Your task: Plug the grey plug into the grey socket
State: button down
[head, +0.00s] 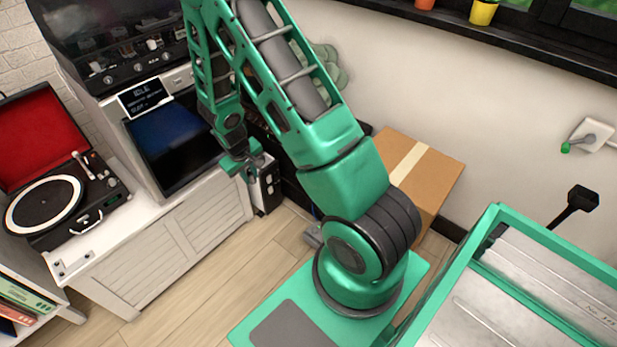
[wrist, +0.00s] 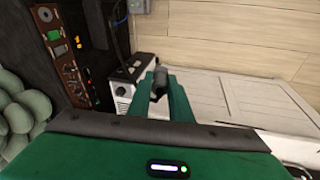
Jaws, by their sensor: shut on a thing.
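My gripper (wrist: 162,92) is shut on a dark grey, cylinder-like piece, which looks like the grey plug (wrist: 158,83), between its green fingers in the wrist view. In the head view my gripper (head: 243,170) hangs beside the white cabinet, near a small white box with a dark top (head: 267,187). That box (wrist: 125,92) also shows just left of the fingers in the wrist view. The plug is too small to make out clearly in the head view. I cannot pick out the grey socket for certain in either view.
A panel with knobs and coloured lights (wrist: 62,45) stands at the left of the wrist view. The white cabinet (head: 175,245) carries a record player (head: 60,205) and a dark-screened machine (head: 175,140). A cardboard box (head: 425,175) stands by the wall. Wooden floor (head: 215,290) is free in front.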

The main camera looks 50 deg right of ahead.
jog(key=s+d+f+n+t+h, duration=0.1)
jog(key=s+d+f+n+h, duration=0.1)
jog(key=d, duration=0.5)
jog(key=s+d+f+n+t+h, duration=0.1)
jog(key=s+d+f+n+h, duration=0.1)
jog(key=d+f+h, duration=0.4)
jog(key=s+d+f+n+t+h, duration=0.1)
jog(key=d+f+n+h, duration=0.3)
jog(key=d, duration=0.6)
jog(key=shift+s+f+n+h, duration=0.3)
jog(key=shift+s+f+h, duration=0.3)
jog(key=shift+h, duration=0.1)
jog(key=shift+w, duration=0.1)
jog(key=shift+d, duration=0.15)
jog(key=shift+w+d, duration=0.2)
jog(key=shift+d, duration=2.6)
jog(key=shift+s+r, duration=0.1)
jog(key=shift+s, duration=0.05)
jog(key=shift+d, duration=0.55)
